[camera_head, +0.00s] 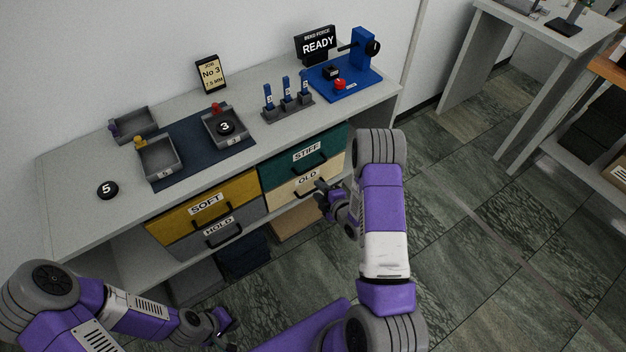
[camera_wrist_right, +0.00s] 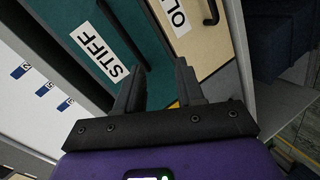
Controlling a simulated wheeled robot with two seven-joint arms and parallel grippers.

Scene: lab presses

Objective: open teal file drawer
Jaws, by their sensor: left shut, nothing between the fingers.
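The teal file drawer (camera_head: 275,173), labelled STIFF, is the upper right drawer under the bench and looks shut. Its dark bar handle (camera_head: 311,164) runs below the label. My right gripper (camera_head: 322,188) is in front of the OLD drawer, just below and right of the teal one. In the right wrist view my right gripper (camera_wrist_right: 158,72) is open, its fingers apart and pointing at the drawer fronts. The teal drawer's handle (camera_wrist_right: 122,34) ends between the fingertips in the picture; I cannot tell the depth gap. My left gripper (camera_head: 228,320) is shut and empty, low at the front.
A cream OLD drawer (camera_head: 278,197) lies directly below the teal one. The yellow SOFT drawer (camera_head: 165,227) and grey HOLD drawer (camera_head: 180,252) are left. Trays, blue posts and a blue press (camera_head: 350,88) stand on the bench top. The tiled floor (camera_head: 480,270) at right is clear.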

